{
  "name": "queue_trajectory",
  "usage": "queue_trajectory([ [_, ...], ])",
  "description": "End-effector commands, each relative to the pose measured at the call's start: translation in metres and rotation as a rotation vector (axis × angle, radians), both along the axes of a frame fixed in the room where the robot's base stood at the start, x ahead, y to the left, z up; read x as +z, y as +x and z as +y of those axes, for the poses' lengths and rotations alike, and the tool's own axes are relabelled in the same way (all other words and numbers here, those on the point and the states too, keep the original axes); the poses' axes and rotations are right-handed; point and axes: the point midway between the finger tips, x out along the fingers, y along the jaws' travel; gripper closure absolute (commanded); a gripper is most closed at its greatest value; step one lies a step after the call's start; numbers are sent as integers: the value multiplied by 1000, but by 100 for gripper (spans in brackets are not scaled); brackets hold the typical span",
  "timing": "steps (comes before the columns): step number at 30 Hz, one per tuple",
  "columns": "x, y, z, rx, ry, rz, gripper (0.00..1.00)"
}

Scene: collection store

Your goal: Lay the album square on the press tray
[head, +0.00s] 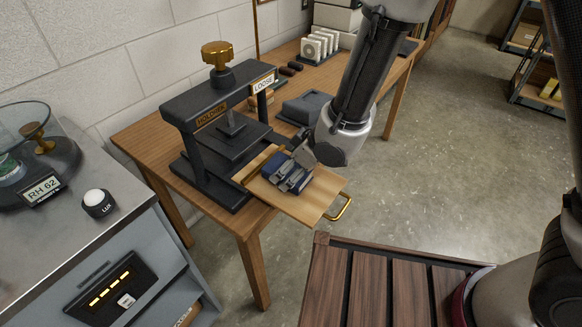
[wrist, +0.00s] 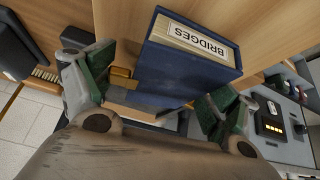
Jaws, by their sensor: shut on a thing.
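The album (head: 283,168) is a dark blue volume labelled BRIDGES, and it shows large in the wrist view (wrist: 185,72). My gripper (head: 294,172) is shut on it, with green-padded fingers on either side of it in the wrist view (wrist: 156,90). The album is over the middle of the tray. I cannot tell whether its underside fully touches the board. My fingers hide part of the album in the head view.
The press has a brass knob (head: 217,54) and a LOOSE sign (head: 263,83). A dark grey box (head: 303,108) is behind the tray on the wooden table (head: 142,135). A metal cabinet (head: 130,235) stands left. Slatted dark wood (head: 375,290) is in front. Open floor lies right.

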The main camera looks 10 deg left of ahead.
Motion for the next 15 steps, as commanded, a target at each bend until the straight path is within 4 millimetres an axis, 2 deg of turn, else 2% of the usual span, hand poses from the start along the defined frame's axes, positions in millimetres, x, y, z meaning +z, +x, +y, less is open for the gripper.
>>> queue_trajectory([
  [11, -4, 0, 0, -1, 2, -1, 43],
  [12, -4, 0, 0, -1, 2, -1, 7],
  [13, -4, 0, 0, -1, 2, -1, 2],
  [15, -4, 0, 0, -1, 1, -1, 0],
])
